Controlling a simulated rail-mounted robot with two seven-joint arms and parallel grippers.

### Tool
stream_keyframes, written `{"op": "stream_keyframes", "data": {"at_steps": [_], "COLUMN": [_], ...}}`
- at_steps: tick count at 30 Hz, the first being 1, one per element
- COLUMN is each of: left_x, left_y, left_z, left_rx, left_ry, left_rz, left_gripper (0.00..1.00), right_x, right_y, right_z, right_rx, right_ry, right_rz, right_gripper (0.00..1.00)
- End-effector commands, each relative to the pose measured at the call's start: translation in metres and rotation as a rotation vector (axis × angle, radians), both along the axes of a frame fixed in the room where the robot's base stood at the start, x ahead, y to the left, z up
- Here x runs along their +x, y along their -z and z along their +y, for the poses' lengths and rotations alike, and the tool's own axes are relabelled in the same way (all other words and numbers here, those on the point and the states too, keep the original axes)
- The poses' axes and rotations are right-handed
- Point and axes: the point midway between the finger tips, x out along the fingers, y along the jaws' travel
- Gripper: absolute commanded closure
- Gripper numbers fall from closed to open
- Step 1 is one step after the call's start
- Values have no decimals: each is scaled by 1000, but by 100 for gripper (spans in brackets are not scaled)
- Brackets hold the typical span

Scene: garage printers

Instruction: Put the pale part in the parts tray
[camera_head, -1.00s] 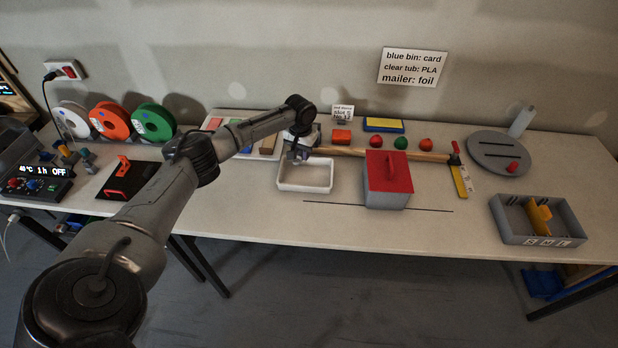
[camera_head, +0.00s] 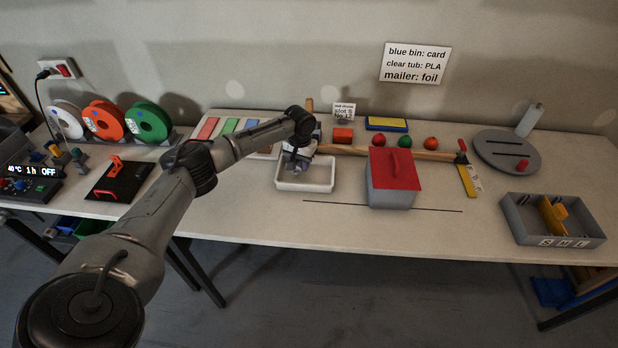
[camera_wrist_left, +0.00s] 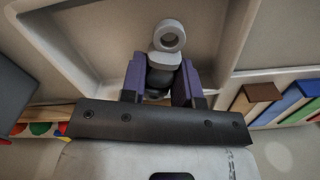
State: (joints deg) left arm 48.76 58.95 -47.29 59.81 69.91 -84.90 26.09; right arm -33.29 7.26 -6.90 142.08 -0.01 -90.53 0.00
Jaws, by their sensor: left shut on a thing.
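The pale part (camera_wrist_left: 168,36) is a light grey piece with a ring-shaped end, seen in the left wrist view. My left gripper (camera_wrist_left: 160,72) is shut on it, with a purple finger on each side. In the head view my left gripper (camera_head: 297,164) is low over the white parts tray (camera_head: 318,187), toward its back side. The tray's pale walls also surround the part in the wrist view (camera_wrist_left: 228,35). Whether the part touches the tray floor I cannot tell. My right gripper is not in view.
A grey box with a red lid (camera_head: 393,190) stands just right of the tray. A wooden bar (camera_head: 390,152) lies behind it. Coloured strips (camera_head: 229,126) lie behind the tray to the left. A grey divided tray (camera_head: 520,225) is at far right.

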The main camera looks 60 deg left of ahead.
Motion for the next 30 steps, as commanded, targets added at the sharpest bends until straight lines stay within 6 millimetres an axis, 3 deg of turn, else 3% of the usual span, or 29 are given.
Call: {"op": "stream_keyframes", "data": {"at_steps": [4, 5, 14, 23, 30], "left_x": [0, 0, 0, 0, 0], "left_y": [-1, -1, -1, -5, -42], "left_z": [0, 0, 0, 0, 0], "left_rx": [0, 0, 0, 0, -1], "left_ry": [0, 0, 0, 0, 1], "left_rz": [0, 0, 0, -1, -3], "left_gripper": [94, 69, 41, 41, 41], "right_x": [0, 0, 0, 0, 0], "right_y": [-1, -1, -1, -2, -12], "right_z": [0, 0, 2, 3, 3], "right_rx": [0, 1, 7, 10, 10], "right_ry": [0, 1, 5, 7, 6], "right_rz": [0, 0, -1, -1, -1], "right_gripper": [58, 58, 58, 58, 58]}}
